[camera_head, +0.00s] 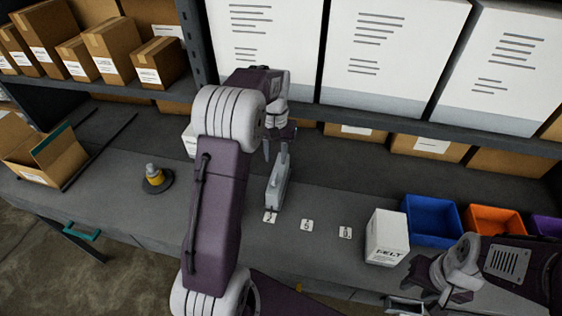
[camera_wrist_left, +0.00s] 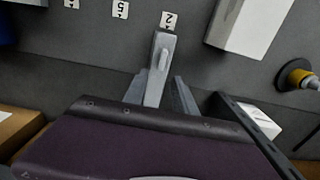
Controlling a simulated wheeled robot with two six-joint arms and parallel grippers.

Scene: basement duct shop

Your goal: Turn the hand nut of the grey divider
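The grey divider (camera_head: 277,188) stands upright on the bench behind a tag reading 2. In the left wrist view the divider (camera_wrist_left: 156,88) carries a small raised pale grey part (camera_wrist_left: 164,59), which looks like the hand nut. My left gripper (camera_head: 276,147) is above and behind the divider, fingers pointing down. In the wrist view my left gripper (camera_wrist_left: 160,92) is open, one finger on each side of the divider. The left finger looks close to it; contact cannot be told. My right gripper (camera_head: 408,304) is low at the right, partly cut off, its opening unclear.
Another white box (camera_wrist_left: 248,22) shows near the divider in the wrist view. A yellow-and-black round object (camera_head: 154,179) stands left. A shelf (camera_head: 420,125) overhangs the back.

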